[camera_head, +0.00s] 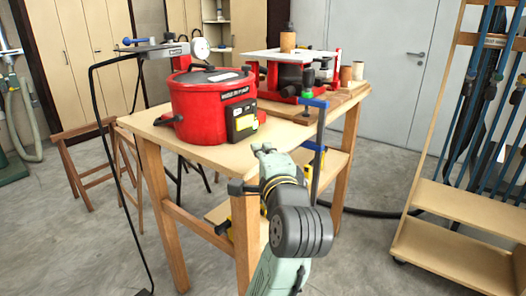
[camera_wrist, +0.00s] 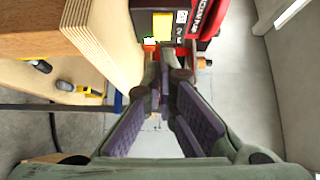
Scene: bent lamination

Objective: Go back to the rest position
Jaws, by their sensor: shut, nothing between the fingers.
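My gripper (camera_head: 264,150) is at the front edge of the wooden workbench (camera_head: 170,121), with my green-grey arm reaching up to it from the lower middle. In the wrist view the two fingers of my gripper (camera_wrist: 164,62) run together at their tips, shut and empty, with their purple pads showing. Past the tips stands a red lidded pot (camera_head: 195,108) with a black-and-yellow control box. Part of it shows at the top of the wrist view (camera_wrist: 207,17). The gripper appears apart from the pot; whether it touches the bench edge I cannot tell.
A blue-and-black clamp (camera_head: 316,146) grips the bench edge beside my gripper. A red machine (camera_head: 289,80) with a white top stands behind. A wooden rack (camera_head: 453,205) with clamps stands at right.

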